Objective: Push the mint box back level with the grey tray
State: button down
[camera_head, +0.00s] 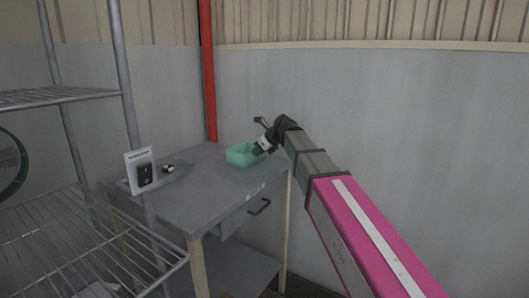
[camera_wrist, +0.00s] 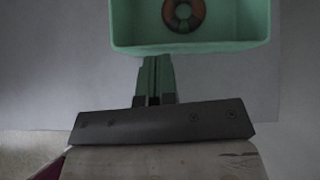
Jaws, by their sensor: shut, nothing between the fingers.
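The mint box (camera_head: 240,158) is an open box on the grey table, at the table's right rear. In the wrist view its near wall (camera_wrist: 190,47) lies just past my fingertips, and a dark and orange ring sits inside it. The grey tray (camera_head: 178,176) is shallow and lies at the table's left, apart from the box. My gripper (camera_head: 258,151) is at the box's right side in the head view. In the wrist view my gripper (camera_wrist: 156,62) is shut and empty, its tips close to the wall; I cannot tell whether they touch.
A wire shelf rack (camera_head: 70,232) stands at the left, close to the table. A sign card (camera_head: 144,170) stands by the tray, with small items near it. The table top (camera_head: 205,195) is clear between tray and box. A red pole (camera_head: 208,75) stands behind.

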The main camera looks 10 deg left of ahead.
jog(key=shift+w+a, duration=0.1)
jog(key=shift+a, duration=0.1)
jog(key=w+a, duration=0.2)
jog(key=a, duration=0.4)
jog(key=w+a, duration=0.3)
jog(key=a, duration=0.4)
jog(key=w+a, duration=0.2)
jog(key=a, duration=0.5)
jog(key=shift+w+a, duration=0.15)
jog(key=shift+w, duration=0.2)
